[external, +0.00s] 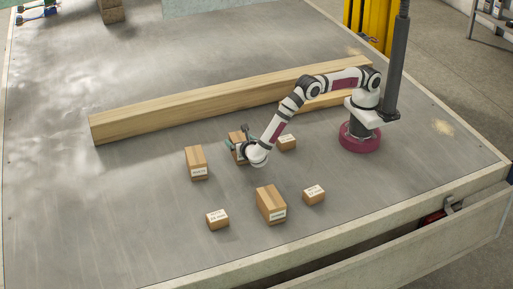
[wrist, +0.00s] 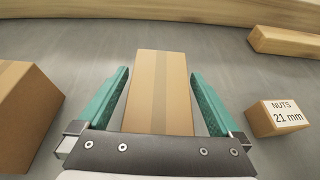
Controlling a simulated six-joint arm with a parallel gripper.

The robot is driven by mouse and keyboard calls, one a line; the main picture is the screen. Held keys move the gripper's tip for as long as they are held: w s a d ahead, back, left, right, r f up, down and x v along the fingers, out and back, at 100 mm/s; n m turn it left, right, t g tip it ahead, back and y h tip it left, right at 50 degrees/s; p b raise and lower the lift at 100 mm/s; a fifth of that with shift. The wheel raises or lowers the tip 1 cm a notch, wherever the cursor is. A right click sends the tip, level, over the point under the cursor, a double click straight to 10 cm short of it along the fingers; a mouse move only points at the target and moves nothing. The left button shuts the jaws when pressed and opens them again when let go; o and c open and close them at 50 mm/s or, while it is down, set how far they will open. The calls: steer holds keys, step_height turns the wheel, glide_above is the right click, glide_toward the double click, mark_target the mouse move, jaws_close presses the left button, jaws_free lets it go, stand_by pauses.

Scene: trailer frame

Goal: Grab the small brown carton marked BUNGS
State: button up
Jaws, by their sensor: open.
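My gripper (wrist: 160,73) is open in the wrist view. A plain-topped brown carton (wrist: 160,95) shows between its two green fingers, with a gap on each side. I cannot tell how far down its sides the fingers reach. In the external view this carton (external: 236,151) is partly hidden by my wrist. Its label is not readable. Two small cartons stand at the front, one on the left (external: 217,220) and one on the right (external: 313,195). Their labels are too small to read, so I cannot tell which carton is marked BUNGS.
A small carton marked NUTS 21 mm (wrist: 277,117) is right of my gripper. A taller carton (wrist: 22,112) stands to the left. Another tall carton (external: 270,204) is at the front. A long wooden beam (external: 200,108) lies behind. The metal bed is clear at left.

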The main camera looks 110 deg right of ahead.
steer(key=c, duration=1.4)
steer(key=shift+r, duration=0.1)
